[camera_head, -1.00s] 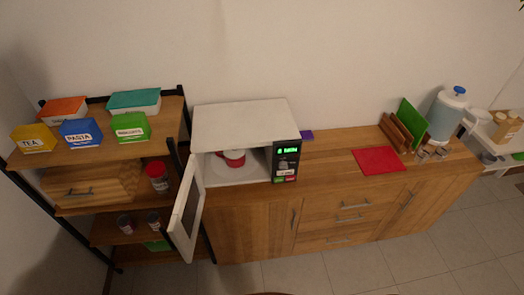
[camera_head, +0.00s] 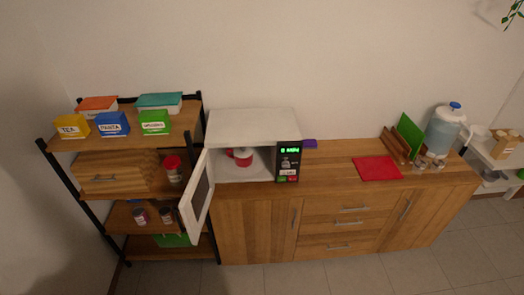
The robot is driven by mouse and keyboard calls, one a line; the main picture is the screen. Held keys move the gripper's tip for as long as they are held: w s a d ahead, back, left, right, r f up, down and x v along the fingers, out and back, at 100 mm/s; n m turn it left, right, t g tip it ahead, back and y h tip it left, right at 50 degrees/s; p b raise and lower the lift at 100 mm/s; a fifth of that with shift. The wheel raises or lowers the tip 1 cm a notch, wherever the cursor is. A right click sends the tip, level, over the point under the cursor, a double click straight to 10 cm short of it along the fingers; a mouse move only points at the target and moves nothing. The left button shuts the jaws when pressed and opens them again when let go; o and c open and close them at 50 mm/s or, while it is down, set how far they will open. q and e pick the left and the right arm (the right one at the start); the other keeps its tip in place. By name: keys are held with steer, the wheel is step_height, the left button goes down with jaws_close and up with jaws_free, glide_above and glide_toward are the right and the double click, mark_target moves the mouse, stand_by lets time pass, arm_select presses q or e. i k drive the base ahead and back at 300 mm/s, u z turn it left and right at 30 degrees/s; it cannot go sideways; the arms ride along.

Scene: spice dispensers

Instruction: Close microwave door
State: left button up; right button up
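The white microwave (camera_head: 254,122) stands on the left end of the wooden cabinet, with its control panel (camera_head: 288,162) and green display on the right. Its door (camera_head: 197,200) is hinged at the left and stands wide open, swung out toward me beside the shelf unit. A red and white cup (camera_head: 241,156) sits inside the microwave. Neither of my grippers shows in this view.
A shelf unit (camera_head: 112,142) with several labelled boxes and jars stands just left of the door. A red mat (camera_head: 377,168), a green board (camera_head: 409,132) and a water dispenser (camera_head: 444,130) are on the counter to the right. The floor in front is clear.

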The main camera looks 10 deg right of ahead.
mark_target(194, 204)
steer(key=u, duration=0.7)
steer(key=i, duration=1.35)
steer(key=z, duration=0.7)
